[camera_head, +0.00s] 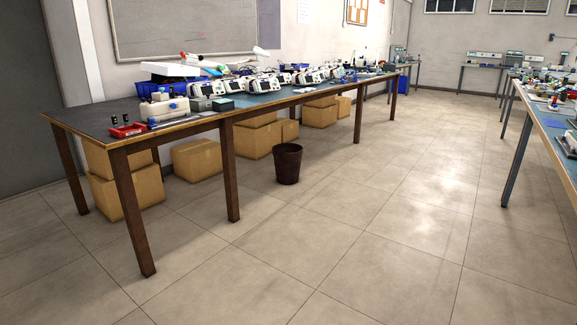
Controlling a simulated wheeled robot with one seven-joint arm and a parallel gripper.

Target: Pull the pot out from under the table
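A dark brown round pot (287,165), like a waste bin, stands upright on the tiled floor by the long table's front side. It is right of a front table leg, and cardboard boxes are behind it. Its base looks to be near the line of the table's front edge; I cannot tell exactly how far under it is. The long table (85,121) has a dark top, a wooden edge and brown legs. My gripper is not in view.
Cardboard boxes (196,160) sit under the table. Table legs (230,172) stand left of the pot. Devices and a red tray (126,131) are on the tabletop. Another table (545,121) is at the right. The floor (350,230) between the tables is clear.

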